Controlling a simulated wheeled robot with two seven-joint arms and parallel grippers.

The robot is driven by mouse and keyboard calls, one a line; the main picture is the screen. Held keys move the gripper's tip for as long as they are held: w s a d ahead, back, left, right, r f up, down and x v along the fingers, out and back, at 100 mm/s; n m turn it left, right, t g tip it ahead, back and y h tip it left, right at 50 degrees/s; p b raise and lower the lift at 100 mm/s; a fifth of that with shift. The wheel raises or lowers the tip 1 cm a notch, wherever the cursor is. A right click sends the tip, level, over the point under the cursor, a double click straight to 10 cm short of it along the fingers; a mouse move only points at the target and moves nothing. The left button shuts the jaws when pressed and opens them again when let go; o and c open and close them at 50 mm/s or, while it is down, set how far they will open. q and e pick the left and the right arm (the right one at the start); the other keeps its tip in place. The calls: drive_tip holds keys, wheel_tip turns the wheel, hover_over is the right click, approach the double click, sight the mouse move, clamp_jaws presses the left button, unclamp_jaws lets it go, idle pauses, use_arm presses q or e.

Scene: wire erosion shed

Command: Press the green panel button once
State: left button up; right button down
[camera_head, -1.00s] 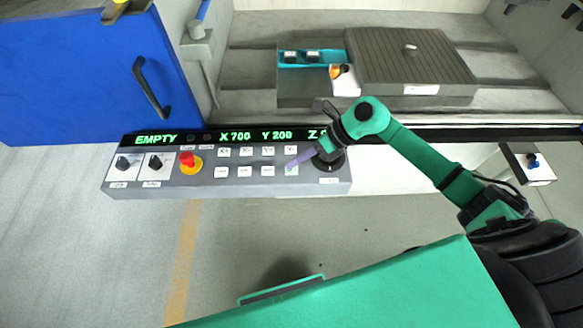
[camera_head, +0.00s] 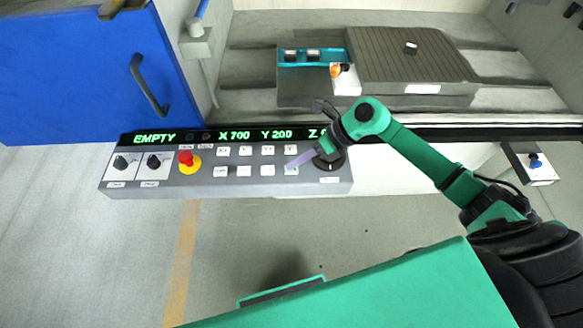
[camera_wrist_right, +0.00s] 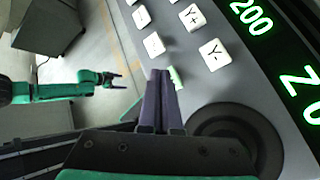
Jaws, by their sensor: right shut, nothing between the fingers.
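The green panel button (camera_head: 291,170) is at the right end of the lower button row, partly hidden by my right gripper's fingers. In the right wrist view its green edge (camera_wrist_right: 175,76) shows just past the fingertips. My right gripper (camera_head: 288,167) is shut and empty, its purple fingers slanting down onto or just over the button. In the wrist view the closed fingertips (camera_wrist_right: 160,74) overlap the button's near side; I cannot tell whether they touch. My left gripper (camera_wrist_right: 112,80) shows small in the wrist view, its fingers apart, away from the panel.
The grey panel (camera_head: 205,181) carries white keys, two black selector knobs, a red emergency stop (camera_head: 187,159) on yellow, and a black dial (camera_head: 328,163) close beside my fingers. The display (camera_head: 230,136) reads EMPTY, X 700, Y 200. A blue door (camera_head: 75,75) stands left.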

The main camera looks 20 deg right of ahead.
sight(297, 169)
drive_tip(key=shift+f+b, duration=0.4)
drive_tip(key=shift+b, duration=0.05)
idle(0.4)
drive_tip(key=shift+r, duration=0.15)
drive_tip(key=shift+r+p, duration=0.5)
drive_tip(key=shift+r, duration=0.2)
drive_tip(key=shift+r+p, duration=1.65)
drive_tip(key=shift+r, duration=0.9)
drive_tip(key=shift+d, duration=0.1)
